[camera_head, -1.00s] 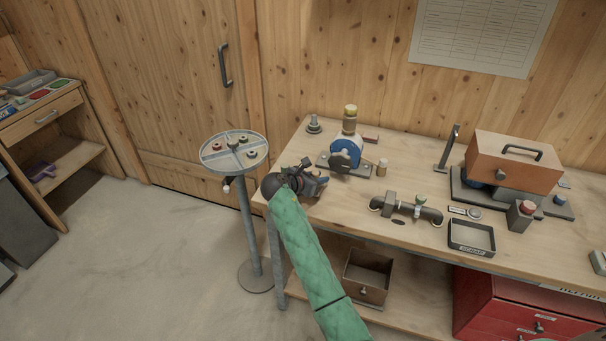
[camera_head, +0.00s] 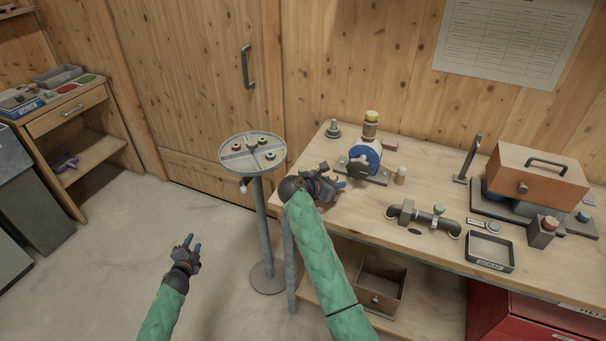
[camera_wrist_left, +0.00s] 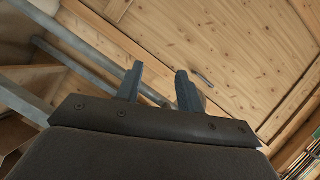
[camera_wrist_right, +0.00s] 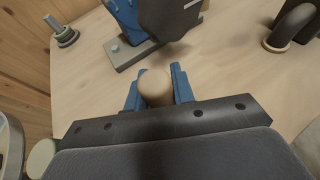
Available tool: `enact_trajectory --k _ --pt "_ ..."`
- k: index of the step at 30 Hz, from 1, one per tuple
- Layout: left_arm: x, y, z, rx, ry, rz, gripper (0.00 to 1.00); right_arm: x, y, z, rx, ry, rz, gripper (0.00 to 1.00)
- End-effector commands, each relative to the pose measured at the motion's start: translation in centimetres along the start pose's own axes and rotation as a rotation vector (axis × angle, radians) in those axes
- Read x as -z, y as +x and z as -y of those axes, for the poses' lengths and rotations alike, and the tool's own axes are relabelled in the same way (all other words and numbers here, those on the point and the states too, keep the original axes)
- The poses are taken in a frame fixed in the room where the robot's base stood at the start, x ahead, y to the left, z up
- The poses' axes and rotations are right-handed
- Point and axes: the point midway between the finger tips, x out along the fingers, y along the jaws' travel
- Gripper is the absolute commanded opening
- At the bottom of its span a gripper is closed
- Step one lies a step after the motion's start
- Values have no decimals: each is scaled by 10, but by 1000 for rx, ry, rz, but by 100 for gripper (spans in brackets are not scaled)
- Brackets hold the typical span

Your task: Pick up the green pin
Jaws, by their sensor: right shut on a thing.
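I cannot clearly make out a green pin. A small post with a greenish ring (camera_head: 333,130) stands at the bench's back left; it also shows in the right wrist view (camera_wrist_right: 66,36). My right gripper (camera_head: 337,184) is low over the bench's left end, beside the blue machine (camera_head: 366,152). It is shut on a tan, round-ended peg (camera_wrist_right: 155,86). My left gripper (camera_head: 189,243) is open and empty above the floor; its parted fingers show in the left wrist view (camera_wrist_left: 160,85).
A round divided tray (camera_head: 228,148) on a stand holds several small parts, left of the bench. A black tray (camera_head: 490,266) and an orange box (camera_head: 540,178) are at the right.

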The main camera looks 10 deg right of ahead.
Motion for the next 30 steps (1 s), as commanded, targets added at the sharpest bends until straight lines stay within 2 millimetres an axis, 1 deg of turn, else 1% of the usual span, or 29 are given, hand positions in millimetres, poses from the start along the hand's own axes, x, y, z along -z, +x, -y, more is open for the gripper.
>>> enact_trajectory --k 1,2,3,5,6,8,9,11,12,14,15,17,18,20,21,22,23,24,26,27,29,30 --pt "12 14 36 43 63 -46 38 0 0 0 0 0 0 0" --pt "19 20 53 65 103 -71 38 0 0 0 0 0 0 0" --pt "28 28 77 95 156 -105 38 0 0 0 0 0 0 0" --pt "44 39 111 139 233 -155 38 0 0 0 0 0 0 0" --pt "55 45 134 168 287 -188 38 0 0 0 0 0 0 0" --pt "72 52 165 209 365 -237 38 0 0 0 0 0 0 0" --pt "85 57 184 234 418 -270 38 0 0 0 0 0 0 0" --pt "105 62 209 271 493 -321 38 0 0 0 0 0 0 0" --pt "119 66 225 294 546 -354 38 0 0 0 0 0 0 0" --pt "142 70 245 325 620 -409 38 0 0 0 0 0 0 0" --pt "158 72 257 345 671 -445 38 0 0 0 0 0 0 0" --pt "184 75 269 369 741 -503 38 0 0 0 0 0 0 0" --pt "202 77 276 384 789 -543 38 0 0 0 0 0 0 0" --pt "230 79 283 404 858 -606 38 0 0 0 0 0 0 0" --pt "248 80 285 414 903 -650 38 0 0 0 0 0 0 0" --pt "263 80 287 422 936 -684 38 0 0 0 0 0 0 0" --pt "277 81 286 428 970 -719 38 0 0 0 0 0 0 0" --pt "296 81 286 436 1014 -766 38 0 0 0 0 0 0 0" --pt "325 80 283 445 1080 -837 38 0 0 0 0 0 0 0" --pt "343 80 281 450 1123 -886 38 0 0 0 0 0 0 0" --pt "369 77 275 455 1191 -960 38 0 0 0 0 0 0 0" --pt "386 76 271 457 1235 -1010 38 0 0 0 0 0 0 0"
